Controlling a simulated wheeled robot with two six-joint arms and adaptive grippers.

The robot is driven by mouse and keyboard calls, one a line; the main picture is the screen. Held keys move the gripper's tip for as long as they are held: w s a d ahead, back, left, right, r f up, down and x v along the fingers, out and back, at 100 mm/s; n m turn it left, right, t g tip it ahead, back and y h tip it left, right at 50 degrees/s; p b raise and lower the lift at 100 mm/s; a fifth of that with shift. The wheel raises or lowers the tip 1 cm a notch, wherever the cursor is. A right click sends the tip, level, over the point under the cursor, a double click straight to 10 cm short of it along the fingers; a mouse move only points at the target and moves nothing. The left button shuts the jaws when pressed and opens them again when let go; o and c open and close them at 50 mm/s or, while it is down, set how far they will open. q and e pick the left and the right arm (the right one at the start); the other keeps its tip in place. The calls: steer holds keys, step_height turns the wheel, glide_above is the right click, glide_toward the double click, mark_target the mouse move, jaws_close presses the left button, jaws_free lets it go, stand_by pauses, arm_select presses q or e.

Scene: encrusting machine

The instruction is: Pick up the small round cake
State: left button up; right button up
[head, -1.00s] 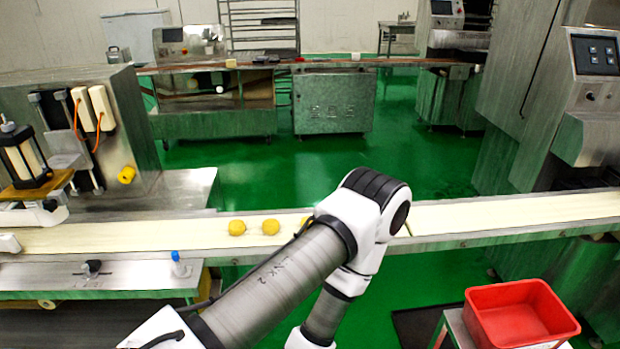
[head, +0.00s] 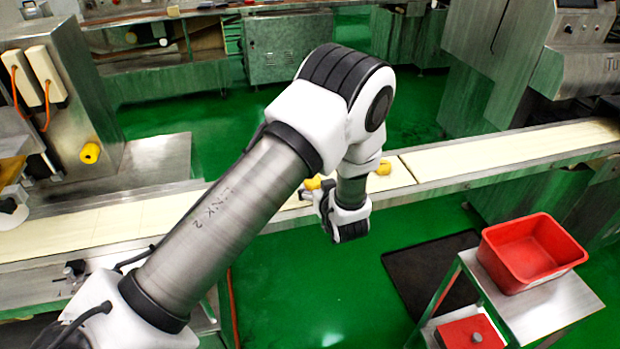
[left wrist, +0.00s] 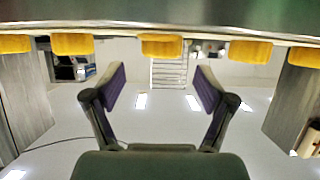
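Several small round yellow cakes lie on the pale conveyor belt (head: 480,158). In the head view one cake (head: 313,183) shows just left of my wrist and another cake (head: 384,167) just right of it. My right gripper is not in view.
A red bin (head: 530,255) stands on a metal cart (head: 545,305) at the right, with a red box (head: 468,333) lower down. The green floor before the belt is open around a dark mat (head: 435,268).

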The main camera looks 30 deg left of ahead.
arm_select(q)
steer(key=p+x, duration=0.1)
steer(key=x, duration=0.4)
steer(key=shift+a+f, duration=0.15)
steer(key=shift+a, duration=0.05)
steer(key=shift+s+d, duration=0.1)
steer(key=shift+d, duration=0.05)
steer(key=c, duration=1.3)
steer(key=shift+o, duration=0.2)
